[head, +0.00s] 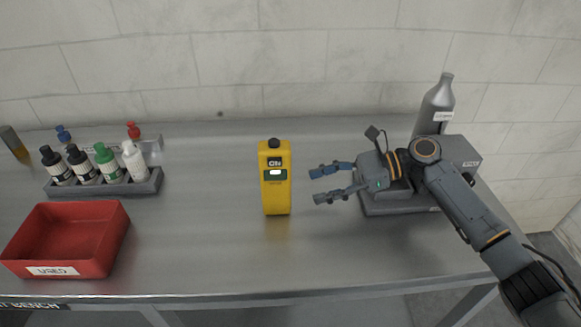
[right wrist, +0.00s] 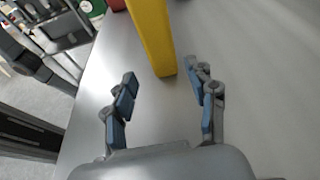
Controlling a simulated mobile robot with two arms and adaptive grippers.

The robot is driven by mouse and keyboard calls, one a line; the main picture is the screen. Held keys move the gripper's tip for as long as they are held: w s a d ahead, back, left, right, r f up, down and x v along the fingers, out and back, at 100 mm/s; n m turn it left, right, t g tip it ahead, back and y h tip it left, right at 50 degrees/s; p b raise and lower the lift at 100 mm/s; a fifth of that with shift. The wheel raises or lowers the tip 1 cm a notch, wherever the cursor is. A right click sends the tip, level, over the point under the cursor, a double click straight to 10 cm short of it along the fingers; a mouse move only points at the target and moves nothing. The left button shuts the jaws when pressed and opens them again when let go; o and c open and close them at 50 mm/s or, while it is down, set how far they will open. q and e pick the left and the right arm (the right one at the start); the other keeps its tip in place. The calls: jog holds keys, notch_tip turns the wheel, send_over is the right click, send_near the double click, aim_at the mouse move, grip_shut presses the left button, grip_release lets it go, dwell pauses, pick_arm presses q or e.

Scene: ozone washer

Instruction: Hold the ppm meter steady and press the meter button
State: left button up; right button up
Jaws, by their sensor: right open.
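The yellow ppm meter (head: 276,195) stands upright on the metal bench, near the middle of the head view. It has a dark top knob, a small display (head: 274,163) and a lit white spot (head: 275,172) below it. I cannot tell which part is the button. My right gripper (head: 315,186) is open just right of the meter, its fingers pointing at it without touching. In the right wrist view the lower part of the meter (right wrist: 153,38) shows ahead, beyond the open fingertips of the gripper (right wrist: 163,82). My left gripper is out of view.
A red bin (head: 66,238) labelled USED stands at the front left. Behind it is a dark rack (head: 105,188) of several bottles. A grey device (head: 400,205) and a silver bottle (head: 435,105) stand at the right. The bench around the meter is clear.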

aim_at(281, 198)
jog(key=shift+w+a+f+m+b, duration=0.15)
jog(key=shift+a+f+b, duration=0.1)
jog(key=shift+f, duration=0.3)
jog(key=shift+a+f+m+b, duration=0.15)
jog(key=shift+a+f, duration=0.05)
jog(key=shift+f, duration=0.35)
jog(key=shift+a+f, duration=0.15)
jog(key=shift+a, duration=0.2)
jog(key=b+x, duration=0.2)
jog(key=x, duration=0.1)
jog(key=shift+a, duration=0.4)
jog(key=shift+a+p, duration=0.85)
jog(key=shift+a, duration=0.25)
jog(key=shift+a+f, duration=0.15)
jog(key=shift+a, duration=0.15)
jog(key=shift+a+f, duration=0.15)
jog(key=shift+a, duration=0.3)
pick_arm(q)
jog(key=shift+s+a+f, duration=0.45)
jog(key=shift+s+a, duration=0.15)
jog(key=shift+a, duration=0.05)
pick_arm(e)
jog(key=shift+a+f, duration=0.1)
jog(key=shift+a, duration=0.05)
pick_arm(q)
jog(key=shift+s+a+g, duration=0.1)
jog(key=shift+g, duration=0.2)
